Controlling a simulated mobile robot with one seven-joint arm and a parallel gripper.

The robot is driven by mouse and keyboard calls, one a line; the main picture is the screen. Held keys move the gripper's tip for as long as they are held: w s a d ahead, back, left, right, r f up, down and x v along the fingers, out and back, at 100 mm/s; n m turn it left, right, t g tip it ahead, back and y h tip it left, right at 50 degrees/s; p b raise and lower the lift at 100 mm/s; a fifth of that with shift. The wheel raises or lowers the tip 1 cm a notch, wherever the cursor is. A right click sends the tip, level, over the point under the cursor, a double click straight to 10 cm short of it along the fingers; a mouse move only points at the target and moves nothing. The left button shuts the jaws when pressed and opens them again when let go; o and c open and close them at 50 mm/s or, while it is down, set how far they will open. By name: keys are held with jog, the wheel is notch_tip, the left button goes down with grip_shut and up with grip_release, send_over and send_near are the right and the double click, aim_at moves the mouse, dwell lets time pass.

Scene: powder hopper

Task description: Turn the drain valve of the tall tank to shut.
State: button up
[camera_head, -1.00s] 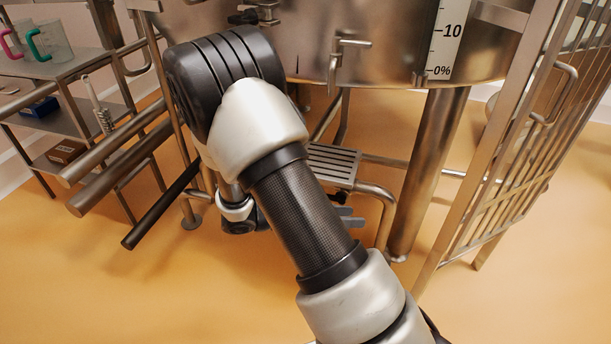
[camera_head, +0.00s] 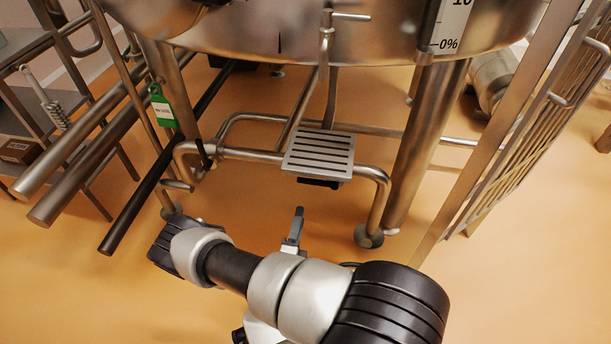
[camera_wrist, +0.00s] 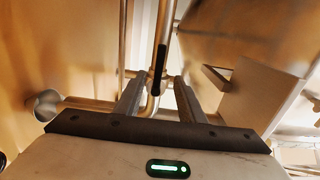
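The tall tank (camera_head: 290,38) is a steel vessel with a level scale at the top of the head view. Below it, at the left end of the bent pipework, a small black handle (camera_head: 204,154) stands up on the pipe; it looks like the drain valve's lever. In the wrist view a black lever (camera_wrist: 157,72) points up along a steel pipe, beyond and between my fingertips. My gripper (camera_head: 295,223) is low in front of the pipework, apart from it. In the wrist view its two fingers (camera_wrist: 160,84) are spread with nothing held.
A slotted step plate (camera_head: 320,154) stands above my gripper. A tank leg (camera_head: 424,145) and a barred gate (camera_head: 515,140) are at the right. Thick pipes (camera_head: 85,140) and a shelf rack are at the left. A green tag (camera_head: 162,106) hangs there. The front floor is clear.

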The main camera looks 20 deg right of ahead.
aim_at(308, 183)
jog(key=b+x, duration=0.3)
jog(key=x, duration=1.3)
jog(key=shift+d, duration=0.2)
jog(key=shift+c, duration=0.4)
grip_shut()
